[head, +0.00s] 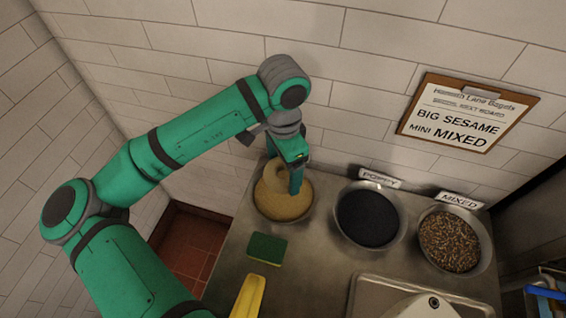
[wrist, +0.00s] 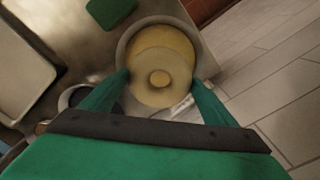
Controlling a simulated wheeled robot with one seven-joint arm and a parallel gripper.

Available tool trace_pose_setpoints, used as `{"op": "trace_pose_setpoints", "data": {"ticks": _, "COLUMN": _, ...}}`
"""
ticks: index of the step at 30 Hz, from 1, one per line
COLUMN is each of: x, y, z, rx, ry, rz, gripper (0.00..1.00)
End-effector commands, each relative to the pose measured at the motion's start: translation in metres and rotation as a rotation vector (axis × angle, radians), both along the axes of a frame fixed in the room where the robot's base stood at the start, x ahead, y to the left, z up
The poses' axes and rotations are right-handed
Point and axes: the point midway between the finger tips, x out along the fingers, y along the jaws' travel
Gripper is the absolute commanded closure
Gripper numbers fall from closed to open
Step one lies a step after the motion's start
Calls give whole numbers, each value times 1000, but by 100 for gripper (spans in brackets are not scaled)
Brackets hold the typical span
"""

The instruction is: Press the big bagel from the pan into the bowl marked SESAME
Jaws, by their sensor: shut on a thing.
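A pale ring-shaped bagel (head: 270,180) is at the bowl of tan seeds (head: 283,215), the leftmost bowl on the counter. My gripper (head: 297,178) is shut on the bagel, pointing down over this bowl. In the wrist view the bagel (wrist: 160,92) lies between my two fingers (wrist: 160,80), in front of the bowl (wrist: 125,50) and its seeds. I cannot tell whether it touches the seeds. The leftmost bowl's label is hidden by my arm in the head view; part of a white label (wrist: 182,107) shows in the wrist view.
The POPPY bowl (head: 369,219) and MIXED bowl (head: 450,241) stand to the right. A green sponge (head: 267,249) and a yellow object (head: 248,297) lie in front. A metal tray (head: 365,290) is at the front. A wall clipboard (head: 467,112) reads BIG SESAME, MINI MIXED.

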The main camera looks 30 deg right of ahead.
Motion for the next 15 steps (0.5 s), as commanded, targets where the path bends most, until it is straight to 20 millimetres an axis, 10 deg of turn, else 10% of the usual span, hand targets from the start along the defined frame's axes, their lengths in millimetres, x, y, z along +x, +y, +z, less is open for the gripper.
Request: {"op": "trace_pose_setpoints", "data": {"ticks": 15, "x": -1, "y": 1, "z": -54, "rx": -2, "ry": 2, "rz": 3, "gripper": 44}}
